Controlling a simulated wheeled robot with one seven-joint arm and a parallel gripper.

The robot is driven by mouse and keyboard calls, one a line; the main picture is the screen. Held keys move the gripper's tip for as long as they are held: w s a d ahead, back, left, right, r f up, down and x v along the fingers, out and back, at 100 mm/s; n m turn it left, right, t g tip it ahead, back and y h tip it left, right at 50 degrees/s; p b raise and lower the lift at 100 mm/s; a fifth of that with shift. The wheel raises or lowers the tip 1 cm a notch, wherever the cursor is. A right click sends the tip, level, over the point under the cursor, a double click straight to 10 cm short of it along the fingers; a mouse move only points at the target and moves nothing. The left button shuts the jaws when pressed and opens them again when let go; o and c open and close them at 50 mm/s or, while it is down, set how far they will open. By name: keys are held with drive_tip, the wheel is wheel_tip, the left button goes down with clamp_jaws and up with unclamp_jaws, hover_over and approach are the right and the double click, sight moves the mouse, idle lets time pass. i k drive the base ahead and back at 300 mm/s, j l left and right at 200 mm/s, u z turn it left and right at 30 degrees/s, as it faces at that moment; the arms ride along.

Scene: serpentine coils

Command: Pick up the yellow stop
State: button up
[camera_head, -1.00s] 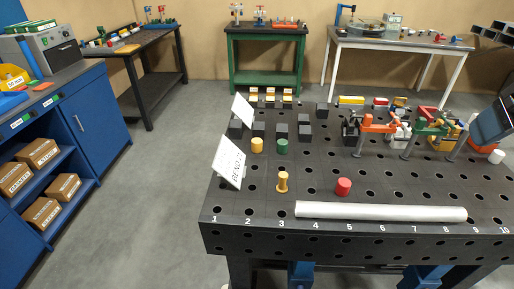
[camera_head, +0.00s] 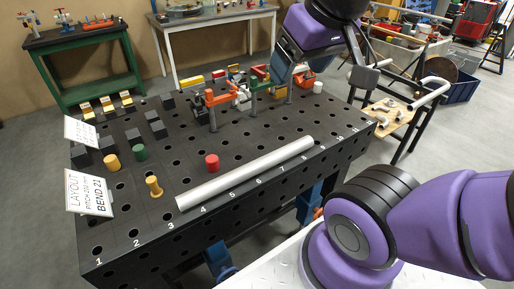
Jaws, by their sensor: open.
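One is a plain short yellow cylinder (camera_head: 111,162) at the left, beside a similar green cylinder (camera_head: 140,152). The other is a slimmer yellow peg (camera_head: 153,187) with a wider top and foot, nearer the front edge. The frames do not label either as the stop. Both are upright, with nothing holding them. Purple links of my arm show at the lower right and top, but I cannot make out my gripper or its fingers.
A red cylinder (camera_head: 212,163) and a long white tube (camera_head: 246,172) lie right of the peg. A white layout card (camera_head: 88,193) stands left of it. Dark blocks (camera_head: 154,124) stand behind the cylinders. Orange and green clamps (camera_head: 216,98) rise farther back.

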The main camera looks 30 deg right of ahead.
sight(111, 162)
drive_tip(key=j+z, duration=0.1)
drive_tip(key=j, duration=0.8)
drive_tip(key=i+j, duration=0.15)
drive_tip(key=j, duration=0.2)
drive_tip(key=i+j+z, duration=0.15)
drive_tip(key=j, duration=0.2)
drive_tip(key=i+j, duration=0.1)
drive_tip(key=j, duration=0.25)
drive_tip(key=i+j+z, duration=0.1)
drive_tip(key=j, duration=0.25)
